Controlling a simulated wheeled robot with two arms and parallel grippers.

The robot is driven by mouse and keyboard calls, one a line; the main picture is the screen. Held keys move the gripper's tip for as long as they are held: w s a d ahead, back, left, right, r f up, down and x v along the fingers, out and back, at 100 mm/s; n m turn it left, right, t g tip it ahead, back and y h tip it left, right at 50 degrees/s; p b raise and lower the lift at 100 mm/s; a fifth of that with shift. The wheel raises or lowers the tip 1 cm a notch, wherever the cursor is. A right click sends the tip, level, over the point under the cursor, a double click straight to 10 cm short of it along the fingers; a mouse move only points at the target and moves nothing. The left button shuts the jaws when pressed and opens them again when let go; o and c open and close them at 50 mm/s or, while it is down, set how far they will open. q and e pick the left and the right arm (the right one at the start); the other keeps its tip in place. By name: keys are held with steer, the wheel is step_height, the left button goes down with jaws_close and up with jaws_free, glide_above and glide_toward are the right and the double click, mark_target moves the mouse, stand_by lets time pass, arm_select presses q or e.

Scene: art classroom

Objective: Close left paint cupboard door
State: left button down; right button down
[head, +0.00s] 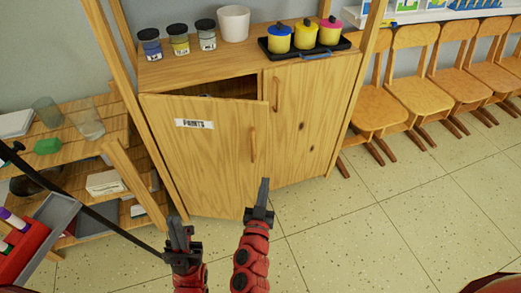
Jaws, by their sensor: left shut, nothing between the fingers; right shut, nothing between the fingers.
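The wooden cupboard (352,68) stands in the middle. Its left door (205,165), with a "PAINTS" label (194,124) and a vertical handle (253,145), is ajar, its right edge swung out and a dark gap showing above it. The right door (310,120) looks closed. My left gripper (176,222) is shut and empty, low by the door's left lower part. My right gripper (264,184) is shut and empty, overlapping the door's lower right edge in the picture. I cannot tell whether either touches the door.
Paint jars (180,40), a white cup (234,23) and a black tray (264,44) with lidded pots stand on the cupboard. A cluttered shelf (85,130) is at left, with a red and grey caddy (45,225) near it. Chairs (395,100) line the right wall. Floor at right is clear.

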steer(key=a+y, duration=0.1)
steer(key=a, duration=0.1)
steer(key=b, duration=0.2)
glide_toward(261, 146)
steer(key=shift+n, duration=0.4)
steer(key=w, duration=0.3)
steer(key=w+d, duration=0.1)
steer(key=w, duration=0.2)
steer(key=shift+r, duration=0.1)
steer(key=shift+w, duration=0.3)
steer(key=shift+w+d, duration=0.1)
steer(key=shift+w, duration=0.35)
